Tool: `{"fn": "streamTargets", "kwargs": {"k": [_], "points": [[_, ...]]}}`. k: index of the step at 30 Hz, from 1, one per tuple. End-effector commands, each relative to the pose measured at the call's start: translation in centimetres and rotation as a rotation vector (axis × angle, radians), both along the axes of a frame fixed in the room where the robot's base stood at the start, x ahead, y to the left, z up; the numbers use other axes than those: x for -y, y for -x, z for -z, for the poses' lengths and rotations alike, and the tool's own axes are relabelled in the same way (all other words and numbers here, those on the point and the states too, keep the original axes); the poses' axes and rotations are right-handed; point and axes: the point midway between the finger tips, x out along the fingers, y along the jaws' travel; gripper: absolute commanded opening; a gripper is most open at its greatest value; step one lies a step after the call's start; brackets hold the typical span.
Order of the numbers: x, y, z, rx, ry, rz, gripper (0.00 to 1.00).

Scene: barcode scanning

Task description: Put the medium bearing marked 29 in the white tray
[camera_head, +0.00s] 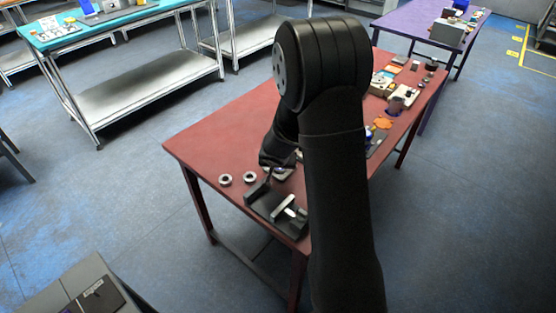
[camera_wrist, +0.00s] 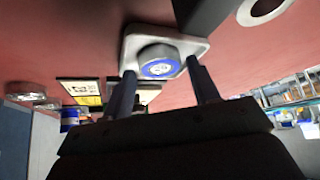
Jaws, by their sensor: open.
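A white square tray (camera_wrist: 196,44) with rounded corners is in the wrist view. A short grey round piece with a blue face, apparently a bearing (camera_wrist: 160,66), sits on it; its mark is too small to read. My gripper (camera_wrist: 165,82) is open, its two fingers apart on either side of this piece, with no clear contact. In the head view my gripper (camera_head: 266,174) is low over the near part of the red table, and my arm hides much of the tray (camera_head: 284,174). Two grey ring bearings (camera_head: 225,179) (camera_head: 250,177) lie left of it, their marks unreadable.
A dark stand (camera_head: 265,204) with a light grey block (camera_head: 283,207) is at the table's near edge. A pale ring (camera_wrist: 262,8) shows at the wrist view's upper right. Various parts (camera_head: 396,104) crowd the table's far right. The red table's left part (camera_head: 215,140) is clear.

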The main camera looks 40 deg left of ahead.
Motion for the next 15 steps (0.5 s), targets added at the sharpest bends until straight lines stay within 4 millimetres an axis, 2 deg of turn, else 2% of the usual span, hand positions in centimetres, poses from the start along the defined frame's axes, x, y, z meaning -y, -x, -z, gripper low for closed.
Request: {"fn": "streamTargets", "kwargs": {"k": [15], "points": [[2.5, 3.8, -7.2, 0.001, -0.004, -0.001, 0.55]]}}
